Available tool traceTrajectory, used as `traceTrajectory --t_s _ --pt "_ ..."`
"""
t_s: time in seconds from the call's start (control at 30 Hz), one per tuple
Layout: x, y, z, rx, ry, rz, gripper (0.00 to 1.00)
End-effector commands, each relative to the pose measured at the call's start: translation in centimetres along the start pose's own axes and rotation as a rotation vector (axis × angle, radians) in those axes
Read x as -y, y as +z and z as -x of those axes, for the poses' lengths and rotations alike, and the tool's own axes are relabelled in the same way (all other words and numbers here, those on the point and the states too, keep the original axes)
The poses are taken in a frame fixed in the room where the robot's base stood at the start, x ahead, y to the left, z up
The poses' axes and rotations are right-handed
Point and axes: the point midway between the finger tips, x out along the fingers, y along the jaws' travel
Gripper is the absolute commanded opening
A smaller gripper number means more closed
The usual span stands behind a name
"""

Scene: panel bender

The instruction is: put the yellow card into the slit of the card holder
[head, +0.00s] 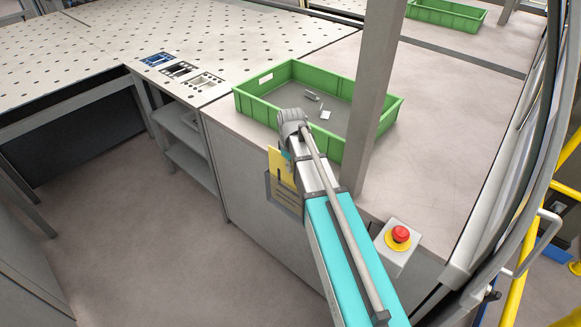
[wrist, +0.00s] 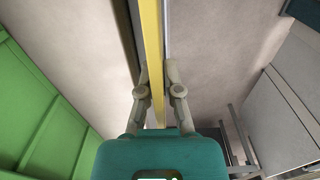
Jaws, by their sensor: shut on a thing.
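The yellow card (head: 279,168) is upright beside the front of the grey cabinet in the head view. In the wrist view the card (wrist: 152,45) shows edge-on as a yellow strip between the fingers. My gripper (wrist: 157,75) is shut on it, one finger on each side. The grey card holder (head: 288,204) is on the cabinet front, directly below the visible part of the card. I cannot tell whether the card's lower edge is inside the slit or in front of it. My arm hides part of the gripper and holder in the head view.
A green bin (head: 257,112) with small parts stands on the cabinet top behind my wrist. A grey post (head: 372,100) rises close to my arm. A red emergency button (head: 401,234) sits at the right. The floor left of the cabinet is clear.

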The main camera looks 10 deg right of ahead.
Motion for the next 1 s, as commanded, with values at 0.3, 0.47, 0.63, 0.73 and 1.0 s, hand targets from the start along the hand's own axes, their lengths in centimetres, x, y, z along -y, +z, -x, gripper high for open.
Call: traceTrajectory --t_s 0.3,0.47,0.63,0.73,1.0 --pt "0.0 0.0 -0.9 0.000 0.000 0.000 0.00" --pt "0.0 0.0 -1.3 0.000 0.000 0.000 0.00" --pt "0.0 0.0 -1.7 0.000 0.000 0.000 0.00" --pt "0.0 0.0 -2.0 0.000 0.000 0.000 0.00" --pt "0.0 0.0 -2.6 0.000 0.000 0.000 0.00"
